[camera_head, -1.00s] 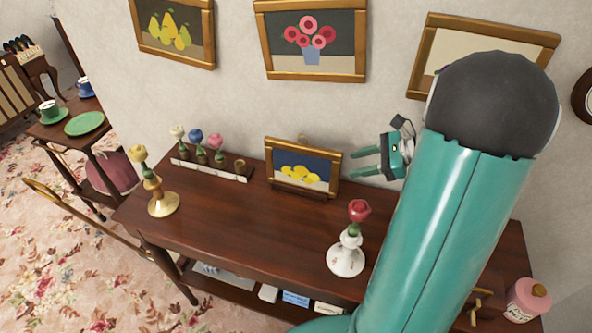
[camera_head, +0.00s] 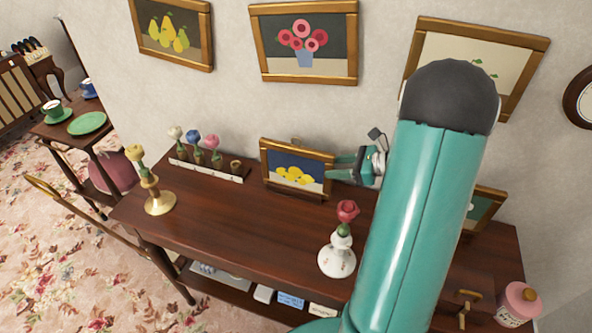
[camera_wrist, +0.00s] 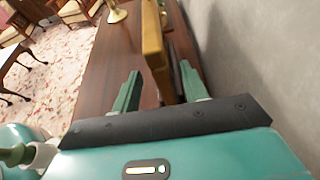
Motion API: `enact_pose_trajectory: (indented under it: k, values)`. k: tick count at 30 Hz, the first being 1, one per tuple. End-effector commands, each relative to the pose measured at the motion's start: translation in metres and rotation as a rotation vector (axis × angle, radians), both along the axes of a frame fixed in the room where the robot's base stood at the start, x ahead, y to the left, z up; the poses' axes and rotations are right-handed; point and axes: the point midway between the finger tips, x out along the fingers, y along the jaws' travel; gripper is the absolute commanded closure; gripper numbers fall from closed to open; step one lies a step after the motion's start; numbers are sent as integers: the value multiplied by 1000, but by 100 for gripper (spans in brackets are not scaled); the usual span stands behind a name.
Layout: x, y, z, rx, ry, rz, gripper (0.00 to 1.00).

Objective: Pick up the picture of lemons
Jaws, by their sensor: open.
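The picture of lemons (camera_head: 297,160), yellow fruit on dark blue in a gold-brown frame, stands upright on the dark wooden table near the wall. My gripper (camera_head: 336,167) is open at the right edge of this picture in the head view. In the wrist view, the frame (camera_wrist: 153,45) shows edge-on between the two green fingers of my gripper (camera_wrist: 160,72). The fingers are spread on either side of it with a visible gap on the left. Contact on the right side cannot be told.
A white vase with a red rose (camera_head: 338,255) stands in front of my gripper. A brass candlestick-like holder with a yellow flower (camera_head: 158,202) and a rack of small flowers (camera_head: 208,168) are to the left. Another frame (camera_head: 488,203) is partly behind my arm. The middle tabletop is clear.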

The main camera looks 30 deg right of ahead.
Motion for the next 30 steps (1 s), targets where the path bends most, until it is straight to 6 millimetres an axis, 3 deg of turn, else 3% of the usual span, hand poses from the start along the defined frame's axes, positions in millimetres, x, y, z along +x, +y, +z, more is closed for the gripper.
enact_pose_trajectory:
  k: [13,20,27,30]
  values:
    - [35,31,-20,0,0,4,56]
    - [37,32,-21,0,0,1,56]
    - [37,32,-20,-1,-1,3,100]
    - [37,32,-20,0,-2,2,100]
